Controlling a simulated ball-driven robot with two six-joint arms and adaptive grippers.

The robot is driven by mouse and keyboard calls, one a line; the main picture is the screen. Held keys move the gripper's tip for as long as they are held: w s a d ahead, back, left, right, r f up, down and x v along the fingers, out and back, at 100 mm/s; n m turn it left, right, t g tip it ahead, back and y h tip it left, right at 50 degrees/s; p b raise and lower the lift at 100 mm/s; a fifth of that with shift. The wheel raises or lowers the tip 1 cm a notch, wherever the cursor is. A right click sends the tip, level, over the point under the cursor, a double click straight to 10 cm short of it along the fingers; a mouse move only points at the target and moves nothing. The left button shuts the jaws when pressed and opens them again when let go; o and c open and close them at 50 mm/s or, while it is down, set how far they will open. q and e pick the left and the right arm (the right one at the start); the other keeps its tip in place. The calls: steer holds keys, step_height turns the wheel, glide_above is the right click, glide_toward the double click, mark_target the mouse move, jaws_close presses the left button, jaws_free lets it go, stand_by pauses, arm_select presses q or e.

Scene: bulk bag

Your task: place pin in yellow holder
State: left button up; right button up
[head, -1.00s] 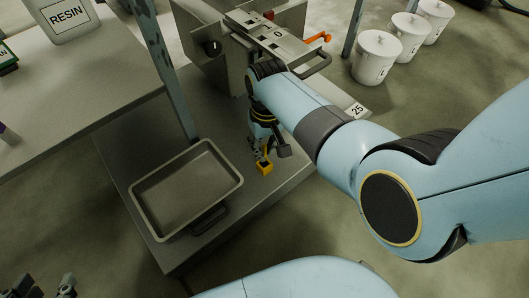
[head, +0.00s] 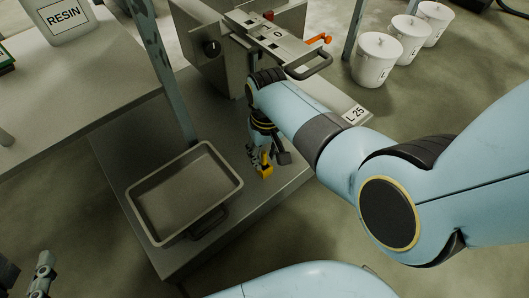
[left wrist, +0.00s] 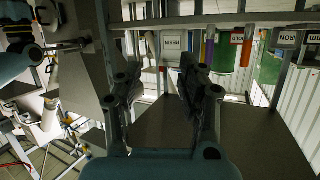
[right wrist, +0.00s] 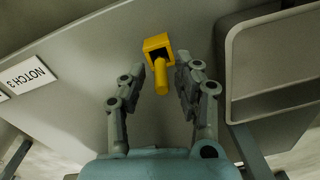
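The yellow holder (right wrist: 157,43) is a small block with a square opening, on the grey bench surface. It also shows in the head view (head: 267,172), beside the tray. A yellow pin (right wrist: 161,80) has its far end at the holder's opening and its near end toward the right wrist camera. How deep it sits cannot be told. My right gripper (right wrist: 163,72) is open, with its fingers on either side of the pin and visible gaps to it. In the head view it (head: 262,160) is just above the holder. My left gripper (left wrist: 160,72) is open and empty, away from the bench.
A grey tray (head: 140,213) with a dark handle lies left of the holder. A metal post (head: 170,90) and a table with a RESIN container (head: 66,17) stand farther left. White buckets (head: 376,60) stand on the floor at the back right. A clamp-like fixture (head: 278,38) is behind.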

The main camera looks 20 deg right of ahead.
steer(key=shift+r, duration=0.1)
step_height(320, 180, up, 3)
steer(key=shift+w+r+p, duration=0.15)
steer(key=shift+p, duration=1)
steer(key=shift+d+r+p, duration=0.1)
steer(key=shift+r+p, duration=0.5)
steer(key=shift+r, duration=0.7)
arm_select(q)
steer(key=s+a+r+g+y+p, duration=0.1)
steer(key=s+r+g+p, duration=0.3)
steer(key=g, duration=0.7)
steer(key=shift+s+r+n, duration=0.3)
steer(key=shift+s, duration=0.3)
arm_select(e)
step_height(320, 180, up, 6)
steer(key=shift+d, duration=0.1)
